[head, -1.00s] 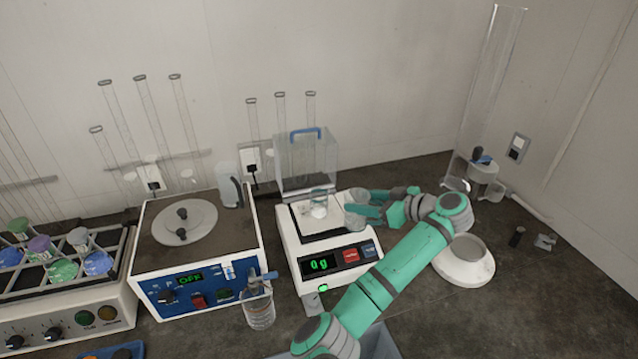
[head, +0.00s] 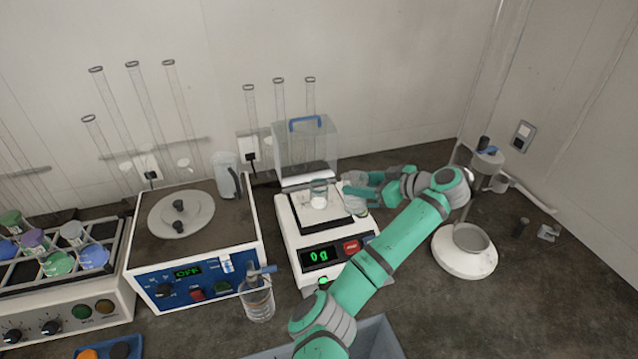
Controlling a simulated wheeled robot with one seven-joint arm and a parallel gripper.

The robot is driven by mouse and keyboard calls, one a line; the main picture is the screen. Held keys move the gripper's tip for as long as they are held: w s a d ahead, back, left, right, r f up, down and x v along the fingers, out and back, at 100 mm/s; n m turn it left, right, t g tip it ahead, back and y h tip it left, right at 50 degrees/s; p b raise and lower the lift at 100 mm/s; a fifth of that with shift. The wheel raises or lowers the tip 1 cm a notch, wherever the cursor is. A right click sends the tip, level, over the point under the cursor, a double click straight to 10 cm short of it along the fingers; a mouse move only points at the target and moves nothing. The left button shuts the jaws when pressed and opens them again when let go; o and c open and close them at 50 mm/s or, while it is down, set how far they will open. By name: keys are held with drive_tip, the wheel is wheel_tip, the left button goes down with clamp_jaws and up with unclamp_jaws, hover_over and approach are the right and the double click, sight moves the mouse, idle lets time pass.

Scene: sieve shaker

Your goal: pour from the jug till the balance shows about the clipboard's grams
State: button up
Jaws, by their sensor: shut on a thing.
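The white balance (head: 294,228) stands mid-bench, and its display (head: 319,255) reads 0 g in green. A small clear beaker (head: 319,193) with pale contents stands on its dark pan. My gripper (head: 358,188) is just right of the beaker, shut on a clear vessel that looks like the jug (head: 356,199). The vessel is above the pan's right side and looks tilted toward the beaker; I cannot tell how full it is or whether anything flows. I cannot make out the clipboard or its number.
A clear box with a blue handle (head: 305,122) stands behind the balance. A blue-fronted machine (head: 196,272) reading OFF is to the left, with a wash bottle (head: 258,300) at its front corner. A white round-based device (head: 464,262) stands right, near my arm.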

sight(345, 178)
drive_tip(key=shift+w+a+r+n+g+h, duration=0.15)
drive_tip(key=shift+a+h, duration=0.25)
drive_tip(key=shift+w+a+r+n+g+h, duration=0.15)
drive_tip(key=shift+a+h, duration=0.25)
drive_tip(key=shift+w+a+n+g+h+p, duration=0.2)
drive_tip(key=shift+a+g+h, duration=0.1)
drive_tip(key=shift+a+h, duration=0.35)
drive_tip(key=shift+w+a+n+g+h+p, duration=0.1)
drive_tip(key=shift+w+a+g+h, duration=0.15)
drive_tip(key=shift+a+h, duration=0.4)
drive_tip(key=shift+w+a+r+g+h, duration=0.15)
drive_tip(key=shift+a+r+h, duration=0.1)
drive_tip(key=shift+r, duration=0.15)
drive_tip(key=shift+s+a+r+g+h, duration=0.1)
drive_tip(key=shift+a+r+h, duration=0.1)
drive_tip(key=shift+r, duration=0.2)
drive_tip(key=shift+w+a+r+h+p, duration=0.15)
drive_tip(key=shift+a+r+h+p, duration=0.2)
drive_tip(key=shift+r+p, duration=0.45)
drive_tip(key=shift+w+a+g+h+p, duration=0.1)
drive_tip(key=shift+a+g+h+p, duration=0.3)
drive_tip(key=shift+p, duration=0.35)
drive_tip(key=shift+w+d+r, duration=0.1)
drive_tip(key=shift+a+r+n+p, duration=0.1)
drive_tip(key=shift+a+n+p, duration=0.15)
drive_tip(key=shift+n+p, duration=0.1)
